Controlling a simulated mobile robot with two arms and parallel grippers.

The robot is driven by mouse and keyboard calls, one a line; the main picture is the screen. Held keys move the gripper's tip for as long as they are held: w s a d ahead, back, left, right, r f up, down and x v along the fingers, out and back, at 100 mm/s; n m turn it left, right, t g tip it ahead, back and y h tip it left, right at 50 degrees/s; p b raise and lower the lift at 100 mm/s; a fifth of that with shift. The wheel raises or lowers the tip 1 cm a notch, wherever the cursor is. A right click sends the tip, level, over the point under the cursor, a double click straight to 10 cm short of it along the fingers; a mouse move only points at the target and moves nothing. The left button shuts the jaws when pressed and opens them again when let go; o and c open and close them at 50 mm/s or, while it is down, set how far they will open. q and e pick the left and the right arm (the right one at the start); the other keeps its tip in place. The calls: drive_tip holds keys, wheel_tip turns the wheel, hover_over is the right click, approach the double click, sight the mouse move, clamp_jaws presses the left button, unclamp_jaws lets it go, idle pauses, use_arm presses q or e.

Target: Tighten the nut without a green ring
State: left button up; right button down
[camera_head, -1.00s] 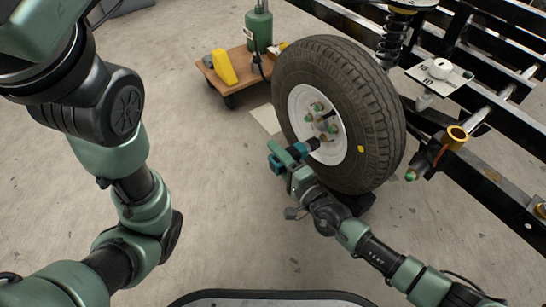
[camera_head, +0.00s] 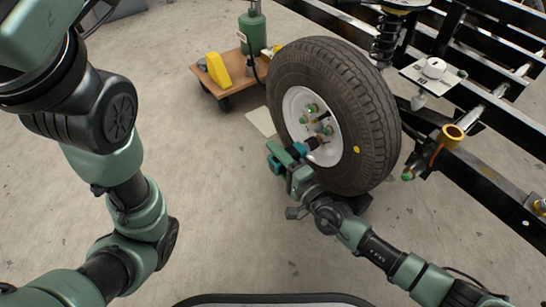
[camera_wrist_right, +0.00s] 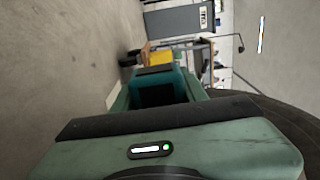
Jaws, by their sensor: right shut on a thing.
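The wheel (camera_head: 366,115) stands upright with a white rim (camera_head: 295,104) facing left. Several nuts sit around its hub; some show green rings, such as the nut (camera_head: 311,108) at the top. My right gripper (camera_head: 297,172) is shut on a teal power tool (camera_head: 300,149), which also shows in the right wrist view (camera_wrist_right: 188,88). The tool's dark nose points at the lower part of the hub and hides what lies behind it. I cannot tell whether it touches a nut, or whether that nut has a ring. My left arm shows, but its gripper is out of view.
A wooden cart (camera_head: 224,88) with a yellow block (camera_head: 218,68) and a green bottle (camera_head: 253,34) stands behind the wheel's left. A black frame (camera_head: 490,190) with a spring (camera_head: 384,40) is at the right.

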drive_tip(key=shift+w+d+r+b, duration=0.1)
drive_tip(key=shift+w+d+b, duration=0.2)
drive_tip(key=shift+w+d, duration=0.15)
drive_tip(key=shift+s+a, duration=0.1)
drive_tip(key=shift+s, duration=0.05)
drive_tip(key=shift+d, duration=0.25)
idle(0.6)
drive_tip(key=shift+w+d+r, duration=0.15)
drive_tip(key=shift+w+d, duration=0.25)
drive_tip(key=shift+w, duration=0.1)
idle(0.5)
drive_tip(key=s+a+p, duration=0.3)
drive_tip(key=s+a, duration=0.1)
drive_tip(key=a, duration=0.2)
drive_tip(key=shift+s, duration=0.3)
idle(0.3)
